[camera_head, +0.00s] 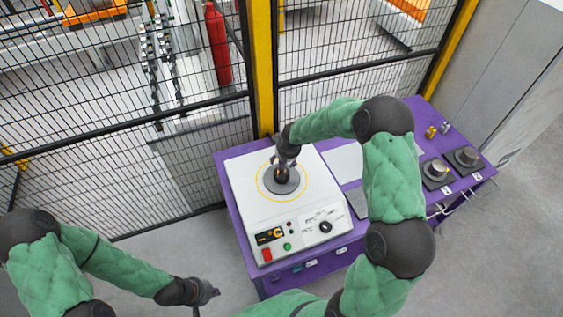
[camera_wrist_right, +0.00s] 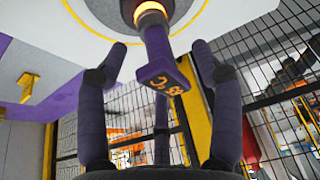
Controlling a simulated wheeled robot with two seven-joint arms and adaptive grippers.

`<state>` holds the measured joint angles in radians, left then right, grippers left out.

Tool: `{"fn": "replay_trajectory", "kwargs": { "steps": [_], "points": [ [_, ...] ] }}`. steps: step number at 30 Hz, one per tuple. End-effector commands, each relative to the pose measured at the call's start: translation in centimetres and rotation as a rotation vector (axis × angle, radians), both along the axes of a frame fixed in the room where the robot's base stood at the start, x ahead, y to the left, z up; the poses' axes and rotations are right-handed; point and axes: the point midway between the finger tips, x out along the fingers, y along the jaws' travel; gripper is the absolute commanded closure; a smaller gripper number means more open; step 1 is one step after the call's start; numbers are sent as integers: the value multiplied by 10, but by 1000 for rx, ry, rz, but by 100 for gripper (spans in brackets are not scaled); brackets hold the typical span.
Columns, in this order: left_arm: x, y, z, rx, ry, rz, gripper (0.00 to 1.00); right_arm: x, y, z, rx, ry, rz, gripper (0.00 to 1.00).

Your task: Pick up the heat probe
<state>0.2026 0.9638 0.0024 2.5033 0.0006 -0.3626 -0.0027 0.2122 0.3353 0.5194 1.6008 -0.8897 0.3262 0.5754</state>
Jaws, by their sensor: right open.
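The heat probe has a purple handle and a small lit display with orange characters (camera_wrist_right: 163,75) in the right wrist view. It stands over a glowing orange ring at the middle of the white heater. My right gripper (camera_head: 285,161) is above the heater's round plate in the head view, hiding most of the probe. In the right wrist view its fingers (camera_wrist_right: 159,50) are open on both sides of the handle, with visible gaps. My left gripper (camera_head: 208,294) hangs low at the left, away from the bench; its finger opening is unclear.
The white heater (camera_head: 245,205) with dial and buttons sits on a purple bench (camera_head: 225,165). Two dark blocks with round metal parts (camera_head: 437,172) stand at the bench's right. A yellow post (camera_head: 262,70) and black mesh fence (camera_head: 110,140) run behind. Grey floor is clear at left.

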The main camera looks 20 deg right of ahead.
Motion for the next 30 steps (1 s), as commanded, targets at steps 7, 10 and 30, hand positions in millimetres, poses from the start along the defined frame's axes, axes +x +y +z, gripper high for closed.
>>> {"fn": "replay_trajectory", "kwargs": {
  "steps": [7,10,30],
  "points": [
    [0,0,0,0,0,0,100,1,0,-1,0,0,0,34],
    [0,0,0,0,0,0,100,0,0,-1,0,0,0,62],
    [0,0,0,0,0,0,100,2,0,13,0,-5,0,100]
  ]
}}
